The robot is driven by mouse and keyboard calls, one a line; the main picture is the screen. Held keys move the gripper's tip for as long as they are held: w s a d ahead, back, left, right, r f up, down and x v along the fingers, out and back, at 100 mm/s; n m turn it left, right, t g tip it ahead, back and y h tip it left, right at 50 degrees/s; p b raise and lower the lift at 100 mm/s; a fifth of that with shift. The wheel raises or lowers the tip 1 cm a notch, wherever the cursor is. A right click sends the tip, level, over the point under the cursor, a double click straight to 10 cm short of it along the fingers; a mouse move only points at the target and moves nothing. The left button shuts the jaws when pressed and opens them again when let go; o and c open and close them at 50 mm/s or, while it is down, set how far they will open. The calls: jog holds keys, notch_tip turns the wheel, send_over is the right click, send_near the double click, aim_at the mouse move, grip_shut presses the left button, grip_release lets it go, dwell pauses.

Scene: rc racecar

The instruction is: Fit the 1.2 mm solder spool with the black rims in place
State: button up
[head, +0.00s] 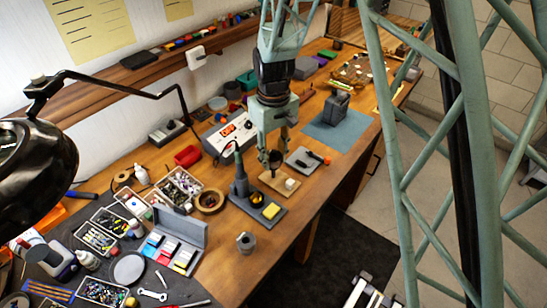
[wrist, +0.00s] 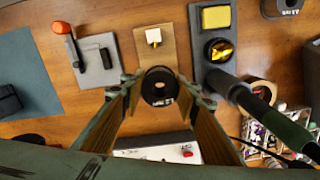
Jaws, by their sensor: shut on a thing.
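The solder spool with black rims (wrist: 160,87) is between the fingertips of my gripper (wrist: 160,92), which is shut on it. In the head view the spool (head: 275,158) hangs at the end of my gripper (head: 274,148), over or at the far part of a small wooden board (head: 268,177). The board also shows in the wrist view (wrist: 153,60), with a small white block (wrist: 153,37) at one end. The spool hides part of the board, and I cannot tell whether they touch.
A soldering stand (head: 243,190) with a yellow sponge (head: 271,210) is close beside the board. A grey plate (head: 303,160) with an orange-handled tool lies on the other side. A bench power unit (head: 232,134) is behind. Another spool (head: 246,243) stands near the front edge.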

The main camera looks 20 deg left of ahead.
aim_at(274, 176)
jog(key=shift+f+b, duration=2)
jog(key=shift+f, duration=1.15)
dwell(0.4)
jog(key=o, duration=1.1)
jog(key=shift+c, duration=0.2)
jog(key=shift+o, duration=0.2)
jog(key=o, duration=0.4)
jog(key=shift+c, duration=0.2)
jog(key=shift+r, duration=0.15)
jog(key=shift+r+p, duration=2.05)
jog(key=shift+r, duration=2.3)
